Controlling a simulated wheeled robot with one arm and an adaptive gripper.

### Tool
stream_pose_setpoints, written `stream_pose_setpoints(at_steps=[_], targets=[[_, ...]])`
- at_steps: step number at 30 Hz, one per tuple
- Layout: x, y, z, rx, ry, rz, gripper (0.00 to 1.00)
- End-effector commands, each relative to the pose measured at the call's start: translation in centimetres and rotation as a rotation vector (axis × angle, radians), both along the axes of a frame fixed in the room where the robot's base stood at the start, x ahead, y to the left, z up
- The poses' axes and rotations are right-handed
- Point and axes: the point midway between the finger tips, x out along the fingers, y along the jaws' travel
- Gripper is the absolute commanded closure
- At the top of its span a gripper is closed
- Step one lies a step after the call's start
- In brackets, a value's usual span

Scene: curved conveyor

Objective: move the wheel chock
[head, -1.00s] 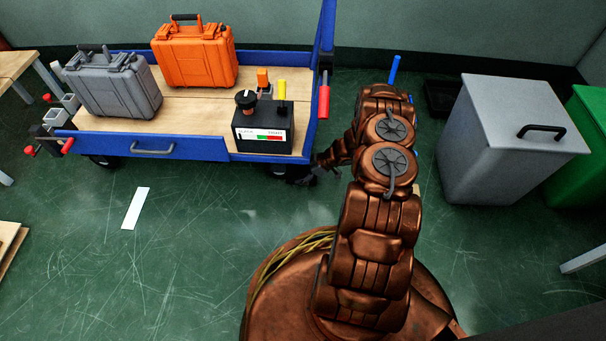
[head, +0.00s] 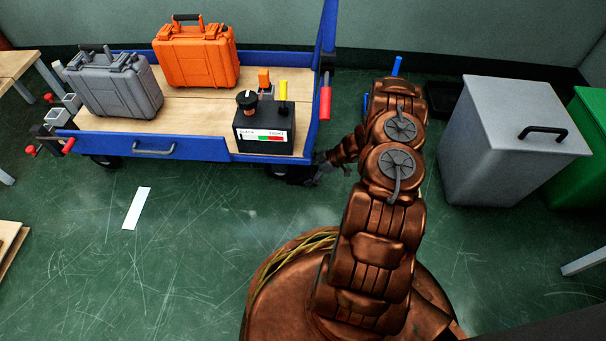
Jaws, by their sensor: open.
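My gripper (head: 328,169) is small and dark in the head view. It is low by the right front corner of the blue cart (head: 190,148), beside the dark wheel (head: 281,171). The jaws are open. I cannot clearly make out the wheel chock; the area by the wheel is dark, and a chock there would blend with the wheel and fingers. My arm covers part of the floor to the right.
The cart carries a grey case (head: 112,84), an orange case (head: 197,55) and a black control box (head: 263,130). A white strip (head: 136,208) lies on the green floor. A grey bin (head: 500,135) and green bin (head: 583,150) stand right.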

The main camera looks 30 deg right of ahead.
Motion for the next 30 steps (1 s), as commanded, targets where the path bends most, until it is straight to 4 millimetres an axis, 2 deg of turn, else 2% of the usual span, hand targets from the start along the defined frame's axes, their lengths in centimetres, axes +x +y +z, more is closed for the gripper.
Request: stream_pose_setpoints(at_steps=[6,13,30], targets=[[-1.7,-2.5,2.9,-0.005,-0.002,-0.004,0.0],[-3.0,-4.0,5.0,-0.005,-0.003,0.001,0.0],[-3.4,-4.3,5.5,-0.002,-0.001,0.001,0.0]])
